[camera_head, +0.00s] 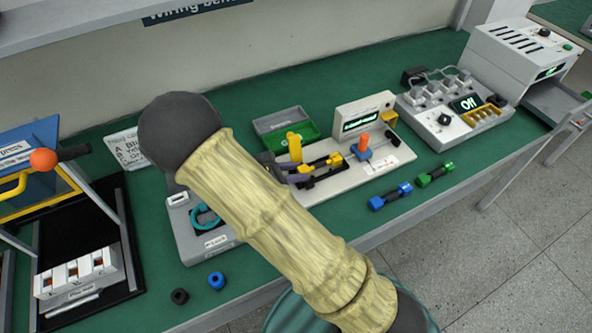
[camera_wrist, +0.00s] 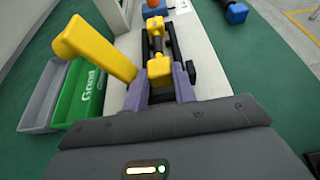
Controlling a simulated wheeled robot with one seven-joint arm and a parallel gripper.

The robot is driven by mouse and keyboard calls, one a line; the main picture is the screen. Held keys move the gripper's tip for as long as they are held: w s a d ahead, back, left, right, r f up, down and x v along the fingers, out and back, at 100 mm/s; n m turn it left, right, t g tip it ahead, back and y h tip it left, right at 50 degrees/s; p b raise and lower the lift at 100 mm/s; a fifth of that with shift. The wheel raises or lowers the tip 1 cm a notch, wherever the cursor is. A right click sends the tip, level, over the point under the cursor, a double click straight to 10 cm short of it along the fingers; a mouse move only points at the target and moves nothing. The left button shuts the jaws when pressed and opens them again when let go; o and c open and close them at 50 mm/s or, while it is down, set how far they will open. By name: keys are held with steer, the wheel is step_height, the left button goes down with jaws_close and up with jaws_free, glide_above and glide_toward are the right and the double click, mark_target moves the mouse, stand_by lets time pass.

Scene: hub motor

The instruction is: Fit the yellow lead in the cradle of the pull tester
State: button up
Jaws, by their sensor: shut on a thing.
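The yellow lead (camera_head: 335,159) has yellow blocks at its ends and a dark middle. In the wrist view the lead (camera_wrist: 158,70) points away from me, its near end between my purple finger pads. My gripper (camera_head: 290,172) is shut on that near end; it also shows in the wrist view (camera_wrist: 159,82). The lead lies along the black cradle (camera_wrist: 178,52) of the pull tester (camera_head: 345,185), between its dark rails. I cannot tell whether it is fully seated. The tester has an upright yellow lever (camera_head: 295,146), an orange-topped blue block (camera_head: 362,146) and a lit display (camera_head: 361,121).
A green bin marked Good (camera_wrist: 80,95) and a grey bin (camera_head: 280,119) stand behind the tester. A blue lead (camera_head: 390,196) and a green lead (camera_head: 435,174) lie in front near the bench edge. Another white device (camera_head: 455,115) stands to the right. My arm hides part of the bench.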

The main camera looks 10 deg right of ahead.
steer(key=shift+s+f, duration=0.1)
steer(key=shift+f, duration=0.35)
steer(key=shift+s+f, duration=0.2)
steer(key=o, duration=1.1)
steer(key=shift+f, duration=0.1)
steer(key=shift+w+r, duration=0.1)
steer(key=shift+r, duration=0.5)
steer(key=shift+b, duration=0.4)
